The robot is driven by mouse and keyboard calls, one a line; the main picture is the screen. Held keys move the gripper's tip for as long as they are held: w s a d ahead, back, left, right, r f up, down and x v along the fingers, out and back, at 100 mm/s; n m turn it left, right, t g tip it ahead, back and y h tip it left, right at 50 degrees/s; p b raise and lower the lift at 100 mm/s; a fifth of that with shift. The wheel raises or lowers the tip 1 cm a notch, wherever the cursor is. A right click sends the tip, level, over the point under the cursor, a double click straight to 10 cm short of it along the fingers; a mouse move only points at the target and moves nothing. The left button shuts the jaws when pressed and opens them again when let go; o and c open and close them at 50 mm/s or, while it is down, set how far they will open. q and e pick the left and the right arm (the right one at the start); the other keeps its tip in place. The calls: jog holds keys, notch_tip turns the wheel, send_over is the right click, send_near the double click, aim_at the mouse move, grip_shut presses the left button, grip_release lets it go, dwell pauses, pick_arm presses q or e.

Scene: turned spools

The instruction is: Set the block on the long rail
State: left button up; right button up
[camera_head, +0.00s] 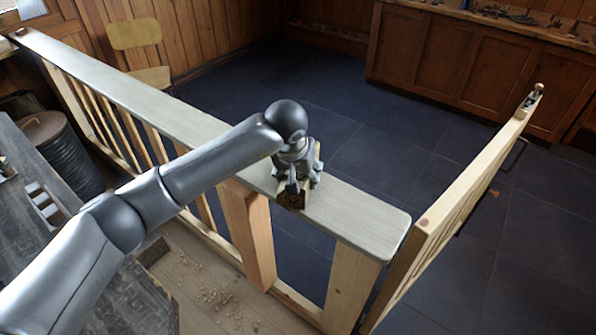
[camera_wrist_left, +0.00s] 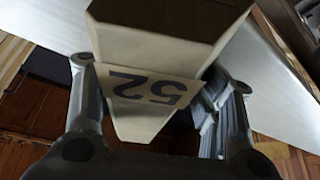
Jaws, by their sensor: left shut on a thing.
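The block (camera_head: 293,199) is pale wood with a dark-edged end and the number 52 on a plate. The block also fills the middle of the left wrist view (camera_wrist_left: 150,88), with the 52 upside down. My left gripper (camera_head: 297,180) points down over the long rail, its fingers on either side of the block, shut on it. The long rail (camera_head: 360,214) is the broad grey-green top of a wooden fence running from upper left to lower right. The block is over or on the rail, near its right end; its underside is hidden, so contact cannot be told. My right gripper is not in view.
A narrower gate (camera_head: 462,185) of light wood angles away from the rail's right end, with a metal latch at its far end. A dark workbench (camera_head: 35,215) and a dark drum (camera_head: 62,150) stand at left. A chair (camera_head: 138,38) and wooden cabinets (camera_head: 470,62) are beyond.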

pick_arm(q)
jog(key=o, duration=0.8)
jog(key=shift+f, duration=0.15)
jog(key=o, duration=0.4)
jog(key=shift+o, duration=0.2)
jog(key=shift+r, duration=0.25)
jog(key=shift+s+r, duration=0.1)
jog(key=shift+r, duration=0.25)
jog(key=b+v, duration=0.2)
jog(key=v, duration=0.9)
jog(key=shift+s+a, duration=0.1)
jog(key=shift+s, duration=0.15)
